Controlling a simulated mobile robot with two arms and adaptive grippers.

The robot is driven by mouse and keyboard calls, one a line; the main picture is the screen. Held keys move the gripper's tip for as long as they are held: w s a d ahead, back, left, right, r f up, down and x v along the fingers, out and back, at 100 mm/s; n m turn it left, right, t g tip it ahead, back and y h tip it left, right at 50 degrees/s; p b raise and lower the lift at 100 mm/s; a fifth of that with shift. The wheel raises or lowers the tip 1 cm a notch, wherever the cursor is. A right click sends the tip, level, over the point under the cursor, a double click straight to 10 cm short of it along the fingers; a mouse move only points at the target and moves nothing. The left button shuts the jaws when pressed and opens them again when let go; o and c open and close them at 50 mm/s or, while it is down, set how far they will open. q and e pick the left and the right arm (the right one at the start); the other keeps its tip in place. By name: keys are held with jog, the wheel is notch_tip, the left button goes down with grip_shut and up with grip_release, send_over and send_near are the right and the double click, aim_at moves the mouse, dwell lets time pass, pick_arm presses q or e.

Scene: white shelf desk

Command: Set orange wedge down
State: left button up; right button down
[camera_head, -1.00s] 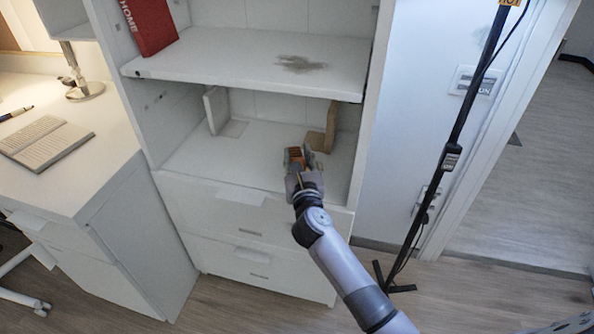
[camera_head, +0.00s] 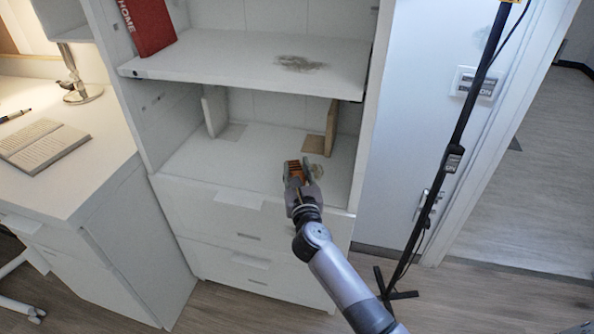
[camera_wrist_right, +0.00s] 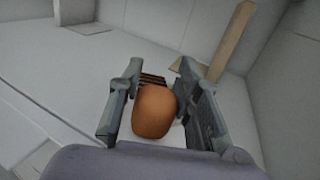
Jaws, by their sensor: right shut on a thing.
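The orange wedge (camera_head: 293,171) is between the fingers of my right gripper (camera_head: 301,172), over the front right part of the lower open shelf (camera_head: 215,165). In the right wrist view the wedge (camera_wrist_right: 153,112) shows a rounded orange-brown near end and dark stripes at its far end. The two grey fingers of my right gripper (camera_wrist_right: 165,105) stand on either side of it. I cannot tell whether the wedge touches the shelf. My left gripper is not in view.
A wooden bookend (camera_head: 330,128) stands behind the gripper near the right wall. A white bookend (camera_head: 214,111) stands at the left. The upper shelf board (camera_head: 220,58) hangs above. The shelf's middle is clear. A black pole (camera_head: 452,160) stands to the right.

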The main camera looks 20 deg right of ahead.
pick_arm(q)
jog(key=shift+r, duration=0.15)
pick_arm(e)
jog(key=c, duration=1.2)
grip_release()
jog(key=shift+r, duration=0.1)
jog(key=p+v, duration=0.1)
jog(key=v, duration=0.3)
jog(key=shift+s+a, duration=0.1)
jog(key=shift+s, duration=0.2)
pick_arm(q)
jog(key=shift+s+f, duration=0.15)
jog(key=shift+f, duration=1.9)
pick_arm(e)
jog(key=shift+v, duration=3.8)
